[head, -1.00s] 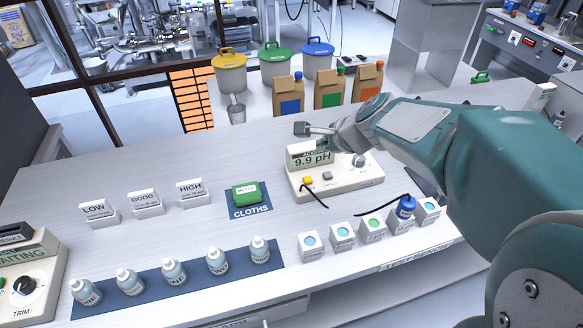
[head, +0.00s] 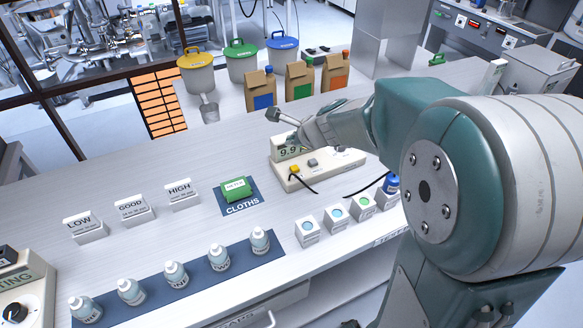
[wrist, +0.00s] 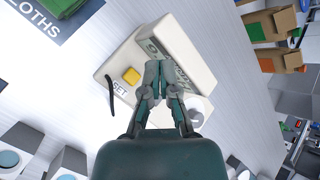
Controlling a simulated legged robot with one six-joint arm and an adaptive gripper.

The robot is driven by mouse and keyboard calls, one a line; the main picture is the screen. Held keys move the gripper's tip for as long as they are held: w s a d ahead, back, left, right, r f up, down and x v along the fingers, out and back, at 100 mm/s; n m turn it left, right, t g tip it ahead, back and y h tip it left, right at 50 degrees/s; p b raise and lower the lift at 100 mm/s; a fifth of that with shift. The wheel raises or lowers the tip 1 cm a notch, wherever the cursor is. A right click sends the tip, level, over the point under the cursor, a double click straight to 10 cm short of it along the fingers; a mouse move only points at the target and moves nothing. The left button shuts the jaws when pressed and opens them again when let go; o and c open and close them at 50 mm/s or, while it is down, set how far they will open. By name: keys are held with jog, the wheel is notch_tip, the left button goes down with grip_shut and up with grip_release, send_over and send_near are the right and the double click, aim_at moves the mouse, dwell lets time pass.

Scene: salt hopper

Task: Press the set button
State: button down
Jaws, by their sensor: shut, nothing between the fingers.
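The pH meter is a cream box (head: 330,168) with a display reading 9.9, partly covered by my arm in the head view; it also shows in the wrist view (wrist: 196,45). Its yellow button (head: 295,169) sits on the front left of the top. In the wrist view this yellow button (wrist: 131,76) has the word SET beside it. A grey button (head: 312,162) is to its right in the head view.
A green cloth pack (head: 236,188) lies left of the meter. Small white boxes with coloured discs (head: 335,219) stand in front. Several bottles (head: 217,256) line a blue mat. Paper bags (head: 299,80) and lidded buckets (head: 241,64) stand behind. A black cable lies beside the meter.

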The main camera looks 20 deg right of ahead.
aim_at(297, 168)
jog(key=f, duration=0.1)
jog(key=d+f, duration=0.1)
jog(key=f, duration=0.1)
jog(key=d+f, duration=0.1)
jog(key=f, duration=0.1)
jog(key=shift+f, duration=0.45)
jog(key=shift+a+f, duration=0.2)
jog(key=shift+a, duration=0.55)
jog(key=shift+d, duration=0.55)
jog(key=shift+a, duration=0.35)
jog(key=shift+d, duration=0.2)
